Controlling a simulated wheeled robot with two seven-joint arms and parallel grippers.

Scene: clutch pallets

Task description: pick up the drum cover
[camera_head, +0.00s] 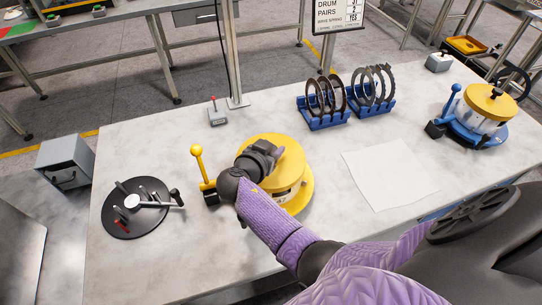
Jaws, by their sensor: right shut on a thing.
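A round yellow drum cover (293,160) sits over a pale drum (287,196) near the middle of the table. The drum stands on a yellow round base (302,203). My right gripper (264,154) reaches over the cover from the front and is shut on it. The hand hides the gripped part and the cover's left side. I cannot tell whether the cover is raised off the drum. A second drum with a yellow cover (490,97) stands on a blue base at the right. My left gripper is not in view.
A yellow-knobbed lever (197,151) stands left of the drum. Blue racks (324,123) hold dark rings behind. A white sheet (388,175) lies flat on the right. A post (233,60) rises at the back edge.

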